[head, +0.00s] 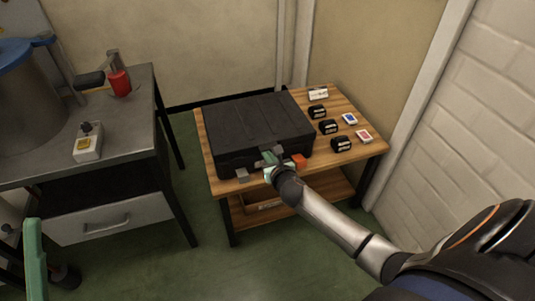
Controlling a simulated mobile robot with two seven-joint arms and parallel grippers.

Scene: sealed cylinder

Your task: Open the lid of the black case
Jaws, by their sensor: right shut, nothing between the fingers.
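The black case (255,122) lies on the wooden table with its lid down. Its front side faces me. A small grey piece (242,175) and an orange piece (299,161) show at the case's front, left and right of my right gripper. My right gripper (270,159) is at the front edge of the case, near its middle, shut with nothing in it. It covers part of the case front, and I cannot tell whether it touches the case. I cannot make out my left gripper.
The wooden table (359,151) holds several small black boxes (328,127) and cards right of the case. A metal bench (130,136) stands left with a large pot (28,90), a red item (120,83) and a switch box (88,148). A white brick wall (455,130) bounds the right.

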